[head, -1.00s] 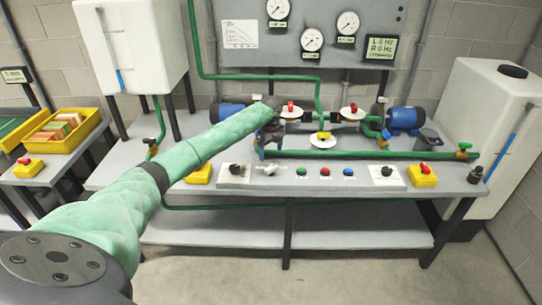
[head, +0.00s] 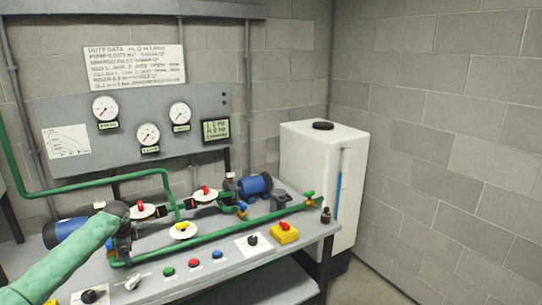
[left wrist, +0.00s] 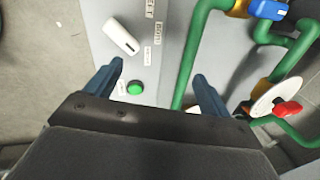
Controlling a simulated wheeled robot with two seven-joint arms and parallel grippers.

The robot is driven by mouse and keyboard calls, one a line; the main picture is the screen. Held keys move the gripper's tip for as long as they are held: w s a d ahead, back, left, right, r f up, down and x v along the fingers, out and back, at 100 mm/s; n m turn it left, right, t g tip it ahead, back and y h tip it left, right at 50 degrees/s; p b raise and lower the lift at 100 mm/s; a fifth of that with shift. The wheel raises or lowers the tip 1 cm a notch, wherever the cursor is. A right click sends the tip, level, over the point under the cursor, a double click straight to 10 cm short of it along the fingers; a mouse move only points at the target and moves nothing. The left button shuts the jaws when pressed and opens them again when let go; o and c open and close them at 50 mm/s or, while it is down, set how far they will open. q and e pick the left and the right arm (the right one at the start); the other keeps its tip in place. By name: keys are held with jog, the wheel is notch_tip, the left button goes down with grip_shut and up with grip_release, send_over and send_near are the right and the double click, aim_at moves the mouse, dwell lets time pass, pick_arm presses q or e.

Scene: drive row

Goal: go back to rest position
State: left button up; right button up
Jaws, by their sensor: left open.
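My left arm, in a pale green sleeve, comes in from the lower left of the head view. Its dark gripper (head: 121,250) is over the bench (head: 205,286), beside the green pipework and behind the row of buttons. In the left wrist view the two blue fingers (left wrist: 158,74) stand wide apart with nothing held between them. A green button (left wrist: 135,88) and a white lever switch (left wrist: 121,37) show below them. A green pipe (left wrist: 188,60) runs near the right finger. Whether the fingers touch anything cannot be told. My right gripper is not in view.
White discs with red valve handles (head: 204,190), a yellow-handled valve (head: 182,229) and blue motors (head: 255,184) crowd the bench. A gauge panel (head: 165,98) is behind. A white tank (head: 322,165) stands at the right, by a bare block wall (head: 440,140).

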pick_arm(q)
jog(key=w+d+r+n+t+y, duration=0.1)
jog(key=w+d+r+n+t, duration=0.15)
jog(key=w+r+n, duration=0.35)
jog(key=d+t, duration=0.3)
jog(key=d, duration=0.3)
jog(key=s+d+f+n, duration=0.1)
jog(key=s+d+f, duration=0.45)
jog(key=f, duration=0.25)
jog(key=s+d+f+n, duration=0.2)
jog(key=s+d+f, duration=0.2)
jog(key=d+f, duration=0.4)
jog(key=s+d+f+n+g+h, duration=0.1)
jog(key=s+d+f, duration=0.3)
jog(key=s+f, duration=0.85)
jog(key=s+d+f+g+h, duration=0.15)
jog(key=s+d+f, duration=0.25)
jog(key=s+f, duration=0.8)
jog(key=s+d+f+g, duration=0.1)
jog(key=s+f, duration=0.3)
jog(key=s, duration=0.6)
jog(key=s+d+f+g, duration=0.2)
jog(key=s+d+f, duration=0.1)
jog(key=s, duration=0.8)
jog(key=s+d+f+n+g, duration=0.1)
jog(key=s+d+f, duration=0.1)
jog(key=s+f, duration=0.4)
jog(key=s, duration=0.5)
jog(key=shift+d, duration=0.15)
jog(key=shift+s, duration=0.1)
